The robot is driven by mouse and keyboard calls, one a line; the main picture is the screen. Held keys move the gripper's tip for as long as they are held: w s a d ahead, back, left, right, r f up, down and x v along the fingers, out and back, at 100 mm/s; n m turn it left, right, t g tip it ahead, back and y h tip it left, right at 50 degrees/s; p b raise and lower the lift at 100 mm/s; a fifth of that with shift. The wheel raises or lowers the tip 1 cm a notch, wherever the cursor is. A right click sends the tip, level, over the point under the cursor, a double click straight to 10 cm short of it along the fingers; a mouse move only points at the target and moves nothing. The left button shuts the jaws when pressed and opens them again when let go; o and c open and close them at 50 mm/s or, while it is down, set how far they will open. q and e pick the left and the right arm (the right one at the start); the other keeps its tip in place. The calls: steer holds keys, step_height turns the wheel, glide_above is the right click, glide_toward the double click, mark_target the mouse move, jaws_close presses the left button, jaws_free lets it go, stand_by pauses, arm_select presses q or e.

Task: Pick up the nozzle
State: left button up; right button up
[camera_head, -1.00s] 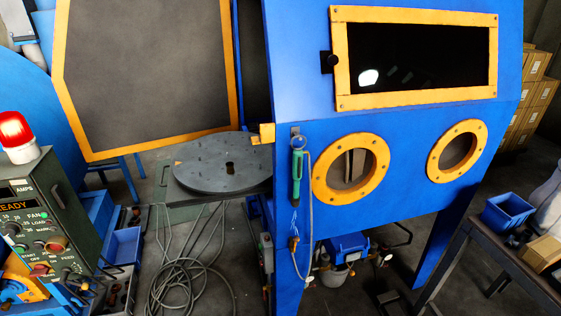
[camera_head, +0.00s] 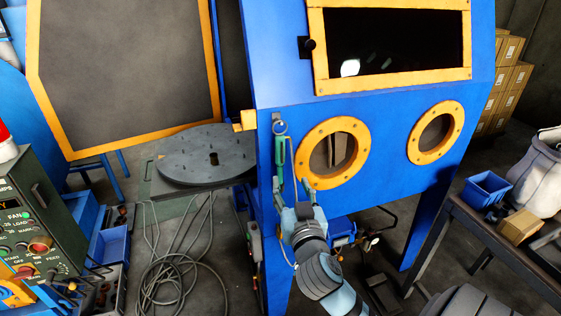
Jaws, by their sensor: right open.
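The nozzle (camera_head: 280,156) is a slim green and blue-grey piece hanging upright on the front of the blue blast cabinet (camera_head: 385,172), left of the left round port. A thin hose hangs beside it. My right gripper (camera_head: 293,186) reaches up from below with its fingers spread, close to the nozzle's lower end. Its fingers are open and I see nothing held between them. The lower end of the nozzle is partly hidden by the gripper. My left gripper is not in view.
Two orange-rimmed ports (camera_head: 333,153) are just right of the nozzle. A round turntable (camera_head: 205,156) stands at left, with coiled hose (camera_head: 165,272) on the floor. A control box (camera_head: 38,225) is at the left edge. A workbench (camera_head: 500,245) with a blue bin (camera_head: 487,188) is at right.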

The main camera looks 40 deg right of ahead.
mark_target(281, 160)
steer(key=x, duration=0.4)
steer(key=f+x, duration=0.1)
steer(key=x, duration=0.9)
steer(key=shift+f, duration=0.3)
jaws_close()
